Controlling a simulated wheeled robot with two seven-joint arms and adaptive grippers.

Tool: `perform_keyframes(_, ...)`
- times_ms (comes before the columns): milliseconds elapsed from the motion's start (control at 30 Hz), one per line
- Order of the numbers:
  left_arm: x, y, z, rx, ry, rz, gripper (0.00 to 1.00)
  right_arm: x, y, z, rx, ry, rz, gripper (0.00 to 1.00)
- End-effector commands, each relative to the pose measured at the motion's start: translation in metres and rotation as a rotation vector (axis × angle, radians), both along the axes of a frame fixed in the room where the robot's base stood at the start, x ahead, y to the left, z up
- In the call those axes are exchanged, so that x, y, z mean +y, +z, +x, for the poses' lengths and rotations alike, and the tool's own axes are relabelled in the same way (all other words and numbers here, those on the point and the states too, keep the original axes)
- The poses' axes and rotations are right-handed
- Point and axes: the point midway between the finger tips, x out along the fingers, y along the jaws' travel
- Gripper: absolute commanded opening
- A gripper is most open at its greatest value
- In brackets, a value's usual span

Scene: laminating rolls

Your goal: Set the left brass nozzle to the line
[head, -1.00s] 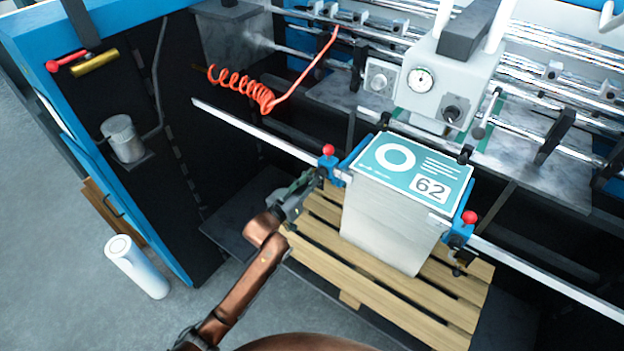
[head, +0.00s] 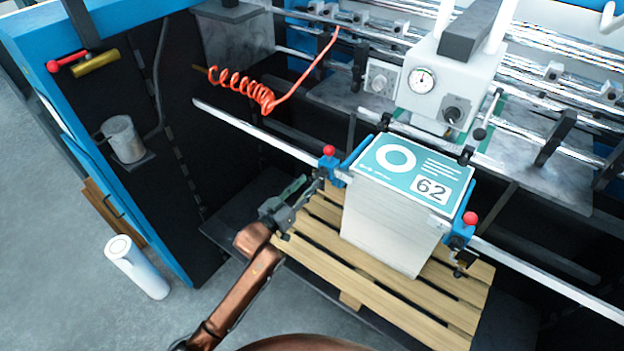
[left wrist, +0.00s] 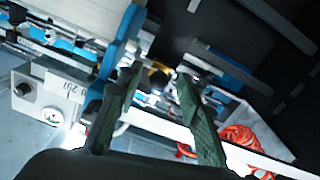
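The left blue clamp (head: 338,172) with a red knob (head: 328,150) sits on the white rail, at the left corner of the paper stack. In the left wrist view, a small brass-coloured part (left wrist: 158,78), which looks like the left nozzle, shows beyond my fingertips. My left gripper (head: 309,187) is just left of and below that clamp. In the left wrist view my left gripper (left wrist: 158,82) has its two green fingers apart, with nothing visibly held. I cannot make out the line or the nozzle's tip. My right gripper is not in view.
The paper stack (head: 385,225) with a teal top sheet stands on a wooden pallet (head: 300,248). A second blue clamp (head: 460,235) is at its right. A coiled red hose (head: 240,88) hangs behind the rail (head: 250,128).

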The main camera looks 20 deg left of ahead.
Motion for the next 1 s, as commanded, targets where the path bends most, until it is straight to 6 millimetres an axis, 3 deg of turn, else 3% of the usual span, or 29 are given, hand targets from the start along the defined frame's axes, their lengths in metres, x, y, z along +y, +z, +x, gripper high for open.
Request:
perform_keyframes(200,0.017,-0.001,-0.045,0.002,0.001,0.001,0.34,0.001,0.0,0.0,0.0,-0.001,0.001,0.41)
perform_keyframes(400,0.026,-0.001,-0.07,0.0,0.001,0.0,0.34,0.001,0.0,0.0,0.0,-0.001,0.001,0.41)
perform_keyframes(1000,0.028,0.0,-0.078,0.0,0.0,0.0,0.34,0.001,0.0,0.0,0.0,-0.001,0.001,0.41)
